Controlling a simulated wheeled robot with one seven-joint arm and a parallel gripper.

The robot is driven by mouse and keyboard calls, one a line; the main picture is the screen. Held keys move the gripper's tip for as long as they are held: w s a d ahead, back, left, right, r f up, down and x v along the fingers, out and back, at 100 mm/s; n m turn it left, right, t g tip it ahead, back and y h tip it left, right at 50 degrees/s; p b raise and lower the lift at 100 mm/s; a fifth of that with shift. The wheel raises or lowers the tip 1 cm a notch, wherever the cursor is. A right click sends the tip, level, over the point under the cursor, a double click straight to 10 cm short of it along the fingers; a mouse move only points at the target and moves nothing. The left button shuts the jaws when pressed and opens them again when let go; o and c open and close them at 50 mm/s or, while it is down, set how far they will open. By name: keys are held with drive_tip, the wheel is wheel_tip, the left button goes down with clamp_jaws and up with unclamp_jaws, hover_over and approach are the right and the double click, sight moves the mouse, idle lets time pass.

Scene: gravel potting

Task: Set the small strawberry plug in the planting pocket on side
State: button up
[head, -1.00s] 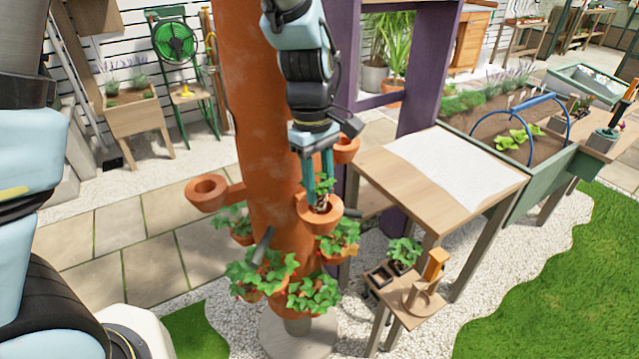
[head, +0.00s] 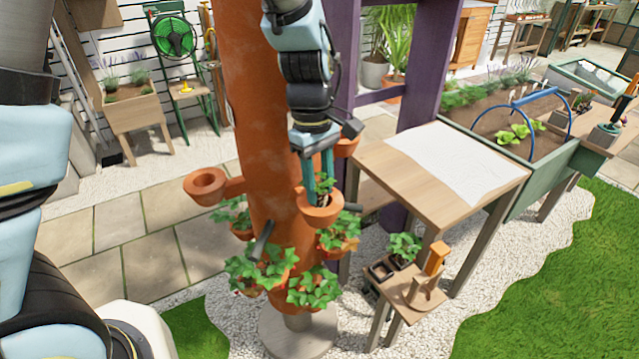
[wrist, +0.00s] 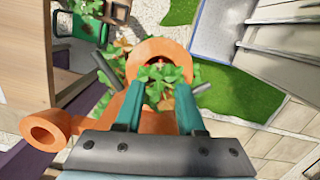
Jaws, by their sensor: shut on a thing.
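A terracotta planting tower (head: 255,110) stands upright with side pockets around it. My gripper (head: 321,178) points down at a front pocket (head: 320,207) and is shut on the small strawberry plug (head: 323,187). The plug's leaves show between the fingers, at or just inside the pocket's rim. Its root end is hidden, so I cannot tell whether it touches the pocket floor. In the wrist view, the green leaves (wrist: 165,75) show between the fingertips (wrist: 157,110) and the pocket's orange rim (wrist: 160,47) lies just beyond.
Empty pockets (head: 207,183) sit at the tower's left and behind. Lower pockets hold leafy plants (head: 315,287). A wooden table (head: 450,170) stands right, with a small stand (head: 410,292) carrying black pots and a plant. A dark spout (head: 262,243) juts from the tower.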

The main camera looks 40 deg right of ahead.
drive_tip(key=o, duration=0.8)
drive_tip(key=shift+o, duration=0.3)
drive_tip(key=o, duration=0.4)
drive_tip(key=shift+r, duration=0.15)
wheel_tip(320, 180, up, 9)
drive_tip(key=p, duration=0.9)
idle(0.5)
